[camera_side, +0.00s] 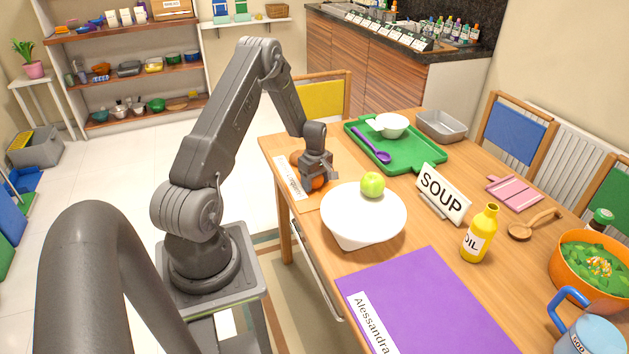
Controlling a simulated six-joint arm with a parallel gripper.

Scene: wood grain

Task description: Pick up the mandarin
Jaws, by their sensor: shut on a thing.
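The mandarin (318,183) is orange and shows low between the fingers of my gripper (317,175), near the table's left edge. My gripper points down and is shut on the mandarin. The fingers and wrist hide much of the fruit. It is just above or on an orange mat; I cannot tell if it touches. A white bowl (362,222) stands just in front and to the right of my gripper. A green apple (372,185) shows at the bowl's far rim.
A green tray (408,160) with a white bowl and purple spoon lies behind. A SOUP sign (441,194), a yellow oil bottle (480,233) and an orange pot (590,268) stand to the right. A purple mat (425,305) lies in front.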

